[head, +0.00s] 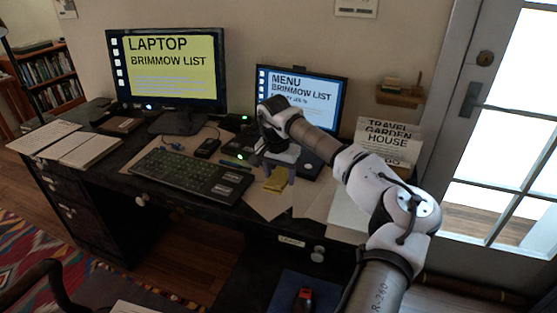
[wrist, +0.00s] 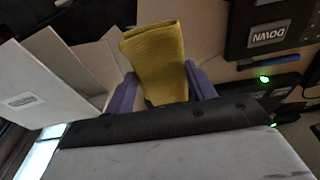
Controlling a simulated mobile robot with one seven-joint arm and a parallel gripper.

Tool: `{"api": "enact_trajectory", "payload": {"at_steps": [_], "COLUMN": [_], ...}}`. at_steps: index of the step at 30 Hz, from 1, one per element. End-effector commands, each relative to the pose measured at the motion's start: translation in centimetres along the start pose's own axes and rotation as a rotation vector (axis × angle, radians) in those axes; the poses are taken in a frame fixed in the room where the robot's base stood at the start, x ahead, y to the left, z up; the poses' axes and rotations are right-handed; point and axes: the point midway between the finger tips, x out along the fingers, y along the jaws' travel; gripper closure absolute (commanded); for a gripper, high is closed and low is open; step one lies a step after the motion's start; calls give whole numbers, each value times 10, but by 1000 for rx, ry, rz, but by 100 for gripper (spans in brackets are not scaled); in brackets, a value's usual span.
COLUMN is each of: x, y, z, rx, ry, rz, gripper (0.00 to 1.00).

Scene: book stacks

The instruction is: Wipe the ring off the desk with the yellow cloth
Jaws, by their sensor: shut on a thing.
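The yellow cloth (head: 275,181) is between the fingers of my gripper (head: 277,172), above the papers on the dark desk (head: 105,160). In the wrist view the cloth (wrist: 157,62) stands out past the two purple fingers of my gripper (wrist: 160,88), which are shut on it. I cannot tell whether the cloth touches the surface under it. I see no ring on the desk in either view; the arm and cloth hide part of the surface.
A black keyboard (head: 190,175) lies left of my gripper. Two screens, a yellow one (head: 170,68) and a blue one (head: 303,100), stand behind. Papers (head: 312,191) lie around the cloth. A sign reading TRAVEL GARDEN HOUSE (head: 388,140) stands at the right.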

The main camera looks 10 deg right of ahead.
Motion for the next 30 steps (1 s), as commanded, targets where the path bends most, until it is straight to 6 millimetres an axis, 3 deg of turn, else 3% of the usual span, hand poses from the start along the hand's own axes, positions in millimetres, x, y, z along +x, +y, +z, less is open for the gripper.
{"api": "enact_trajectory", "payload": {"at_steps": [10, 24, 30], "x": [8, 52, 60], "y": [0, 0, 0], "z": [1, 8, 10], "rx": [0, -1, -1], "ry": [0, 0, 0], "rz": [0, -1, -1], "gripper": [63, 63, 63]}}
